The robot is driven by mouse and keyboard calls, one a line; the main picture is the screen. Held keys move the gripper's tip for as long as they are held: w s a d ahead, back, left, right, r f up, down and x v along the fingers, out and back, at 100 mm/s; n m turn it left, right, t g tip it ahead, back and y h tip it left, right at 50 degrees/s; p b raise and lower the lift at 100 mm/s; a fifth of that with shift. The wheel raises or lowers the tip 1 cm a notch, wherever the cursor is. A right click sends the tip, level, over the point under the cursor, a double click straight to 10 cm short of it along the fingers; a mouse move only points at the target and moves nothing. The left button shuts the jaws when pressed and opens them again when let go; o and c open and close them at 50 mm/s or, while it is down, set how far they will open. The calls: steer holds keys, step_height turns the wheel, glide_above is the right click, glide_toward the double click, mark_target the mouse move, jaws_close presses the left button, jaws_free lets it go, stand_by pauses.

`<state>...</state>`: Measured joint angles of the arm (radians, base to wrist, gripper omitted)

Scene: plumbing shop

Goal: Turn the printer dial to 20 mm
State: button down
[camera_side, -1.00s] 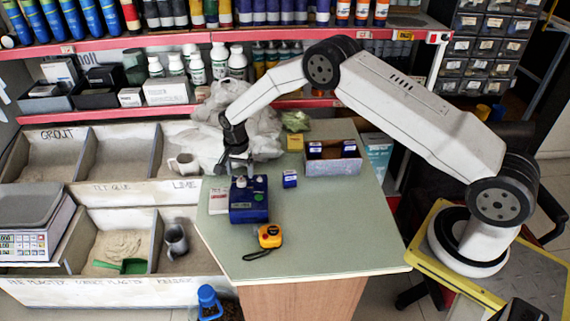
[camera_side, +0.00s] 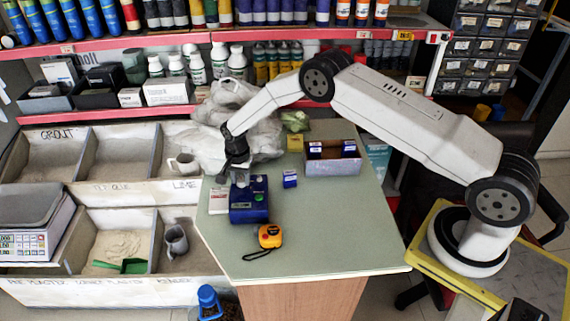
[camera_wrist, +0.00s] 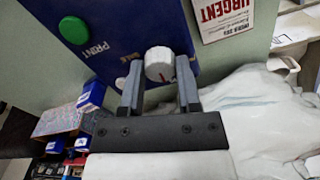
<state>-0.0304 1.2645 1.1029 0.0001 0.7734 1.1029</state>
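The blue printer box (camera_side: 249,209) sits on the green-grey table top, with a green button (camera_wrist: 72,31) labelled PRINT. The scale figures around the dial are not readable. My gripper (camera_wrist: 159,72) is at the dial, one finger on each side. The fingers are spread, with small gaps seeming to show beside the dial.
A white card with red URGENT lettering (camera_wrist: 222,14) lies beside the printer. A yellow tape measure (camera_side: 269,236), a small blue box (camera_side: 290,179) and an open carton (camera_side: 332,166) stand on the table. White plastic bags (camera_side: 265,139) lie behind my gripper. The table's right side is clear.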

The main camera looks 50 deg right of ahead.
steer(key=shift+n, duration=0.3)
steer(key=n, duration=0.5)
steer(key=shift+n, duration=0.4)
steer(key=n, duration=0.5)
steer(key=shift+n, duration=0.3)
steer(key=shift+c, duration=1.6)
jaws_free()
steer(key=shift+r, duration=0.15)
